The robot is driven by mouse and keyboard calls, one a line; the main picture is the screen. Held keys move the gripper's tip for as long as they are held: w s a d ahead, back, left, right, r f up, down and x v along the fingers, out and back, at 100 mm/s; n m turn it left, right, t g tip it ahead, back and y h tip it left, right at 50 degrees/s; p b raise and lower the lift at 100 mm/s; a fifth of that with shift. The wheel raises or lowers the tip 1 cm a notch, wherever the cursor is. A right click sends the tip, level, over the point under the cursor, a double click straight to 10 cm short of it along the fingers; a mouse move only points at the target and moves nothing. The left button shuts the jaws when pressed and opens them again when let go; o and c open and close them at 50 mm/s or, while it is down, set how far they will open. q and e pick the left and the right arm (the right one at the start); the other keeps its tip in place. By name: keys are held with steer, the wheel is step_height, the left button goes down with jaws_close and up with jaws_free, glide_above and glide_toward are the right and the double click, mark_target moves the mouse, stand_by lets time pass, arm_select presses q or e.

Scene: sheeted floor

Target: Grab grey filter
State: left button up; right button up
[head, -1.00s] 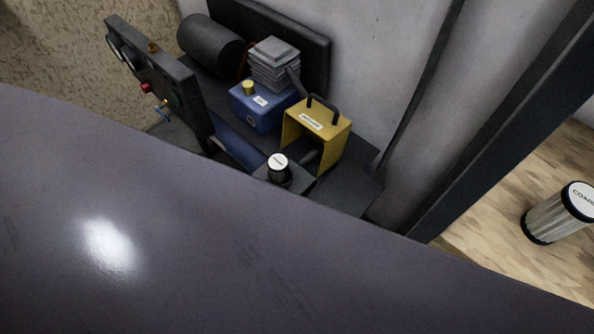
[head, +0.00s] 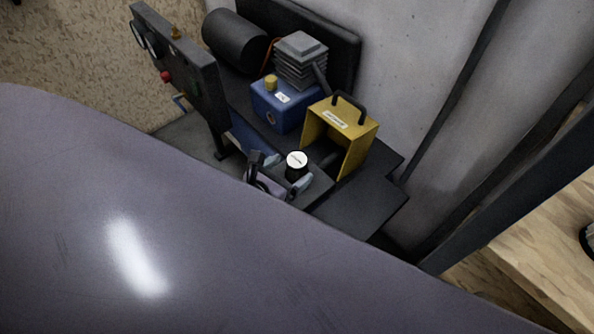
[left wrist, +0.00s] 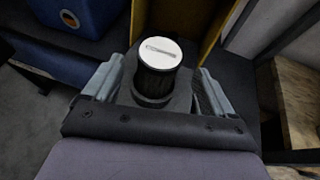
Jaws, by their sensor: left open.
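A filter (head: 297,160) with a white, labelled top and a dark body stands upright on a dark machine ledge, in front of a yellow housing. The label is too small to read. In the left wrist view the filter (left wrist: 160,58) stands upright, its lower part dark grey or black. My left gripper (head: 286,174) is open at the filter. In the wrist view one finger of the gripper (left wrist: 159,78) is on each side of it, with gaps on both sides. My right gripper is not in view.
The yellow housing (head: 362,147) with a black handle stands just behind the filter. A blue box (head: 280,108), a black cylinder (head: 235,38) and a dark gauge panel (head: 187,75) are farther back. Another filter's dark edge (head: 588,240) shows on the wooden surface (head: 545,255) at right.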

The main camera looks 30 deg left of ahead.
mark_target(301, 162)
arm_select(q)
steer(key=shift+b+x, duration=0.45)
steer(key=shift+x, duration=2.6)
steer(key=shift+a+f, duration=0.1)
steer(key=c, duration=1.1)
